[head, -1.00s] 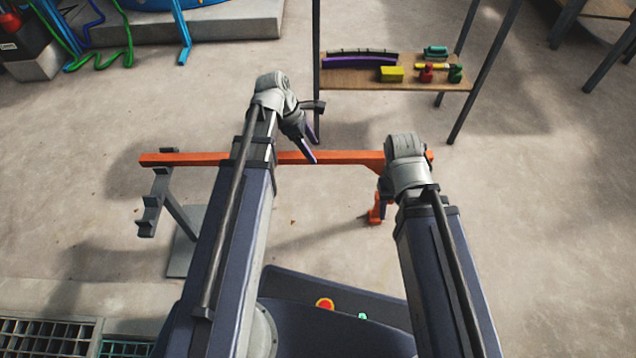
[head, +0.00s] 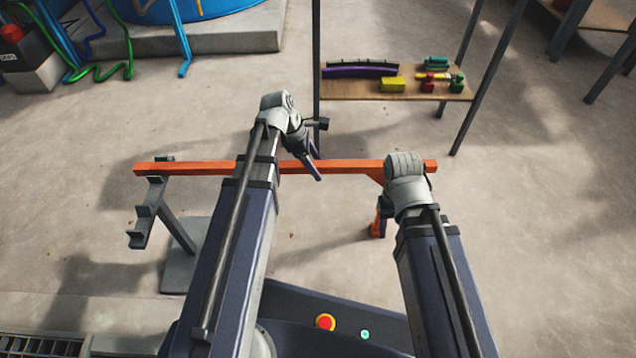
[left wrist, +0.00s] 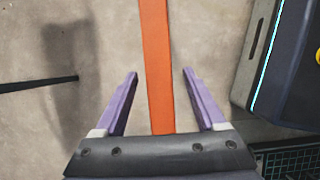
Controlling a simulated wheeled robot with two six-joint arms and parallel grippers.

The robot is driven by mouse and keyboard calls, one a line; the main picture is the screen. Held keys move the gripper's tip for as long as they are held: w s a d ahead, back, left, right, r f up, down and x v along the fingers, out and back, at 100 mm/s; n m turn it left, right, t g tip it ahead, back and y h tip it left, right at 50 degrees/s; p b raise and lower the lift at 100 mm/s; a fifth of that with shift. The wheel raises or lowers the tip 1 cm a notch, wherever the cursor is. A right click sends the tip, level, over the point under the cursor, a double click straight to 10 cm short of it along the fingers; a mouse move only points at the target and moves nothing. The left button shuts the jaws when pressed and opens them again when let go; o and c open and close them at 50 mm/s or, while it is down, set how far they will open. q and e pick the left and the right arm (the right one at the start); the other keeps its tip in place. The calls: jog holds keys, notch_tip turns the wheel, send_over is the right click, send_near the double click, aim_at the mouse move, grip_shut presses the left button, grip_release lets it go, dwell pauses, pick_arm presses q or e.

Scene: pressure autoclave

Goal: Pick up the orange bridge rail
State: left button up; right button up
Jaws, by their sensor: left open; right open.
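The orange bridge rail (head: 220,168) lies across the middle of the head view, its left part over a grey notched stand (head: 148,222). An orange piece hangs down near its right end. My left gripper (head: 315,168) is open at the rail's middle. In the left wrist view the rail (left wrist: 156,65) runs lengthwise between the spread purple fingers (left wrist: 155,90), with a gap on each side. My right gripper (head: 382,213) is by the hanging orange piece near the right end; my wrist mostly hides its fingers, and contact cannot be told.
A wooden shelf (head: 400,96) behind the rail carries a purple curved piece, a yellow block and small coloured parts. Its dark legs stand close behind the rail. A blue round vessel (head: 190,8) on a concrete plinth is at the back left. Open floor lies on the right.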

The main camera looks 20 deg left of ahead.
aim_at(322, 172)
pick_arm(q)
jog(key=b+x, duration=0.3)
jog(key=x, duration=0.1)
jog(key=shift+w+d+f, duration=0.1)
jog(key=shift+d+f, duration=0.05)
jog(key=shift+f+b, duration=0.2)
jog(key=shift+b, duration=0.15)
dwell(0.5)
grip_shut()
dwell(0.5)
dwell(0.8)
